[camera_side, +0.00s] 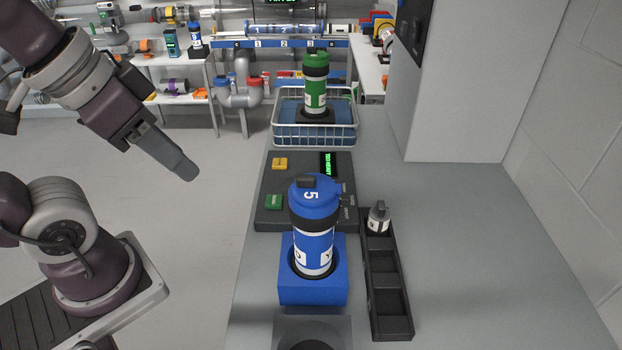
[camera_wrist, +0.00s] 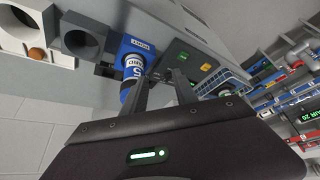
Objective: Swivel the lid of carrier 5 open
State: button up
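Carrier 5 (camera_side: 313,245) is a blue and white cylinder with a dark band, standing upright in a blue block (camera_side: 312,290). Its blue lid (camera_side: 322,198), marked 5 with a dark tab on top, sits over the carrier's top and looks closed. In the wrist view the lid (camera_wrist: 132,73) shows just beyond one finger, partly hidden by it. My gripper (camera_side: 187,170) is up in the air to the left of the carrier in the side view, well apart from it. In the wrist view my gripper (camera_wrist: 161,77) has its two fingers apart with nothing between them.
Behind the carrier lies a dark panel (camera_side: 275,219) with yellow and green buttons. A wire basket (camera_side: 285,137) holds a green carrier (camera_side: 315,92). A black rack (camera_side: 391,300) with a small grey bottle (camera_side: 379,218) stands to the right. A grey cabinet (camera_side: 455,100) bounds the far right.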

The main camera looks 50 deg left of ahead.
jog(key=w+d+r+m+g, duration=0.2)
jog(key=w+d+r+m, duration=0.15)
jog(key=w, duration=0.25)
jog(key=m+g, duration=0.3)
jog(key=m, duration=0.2)
send_over(302, 176)
jog(key=shift+f, duration=0.5)
notch_tip(302, 176, down, 6)
jog(key=shift+r, duration=0.2)
jog(key=shift+f, duration=0.6)
grip_shut()
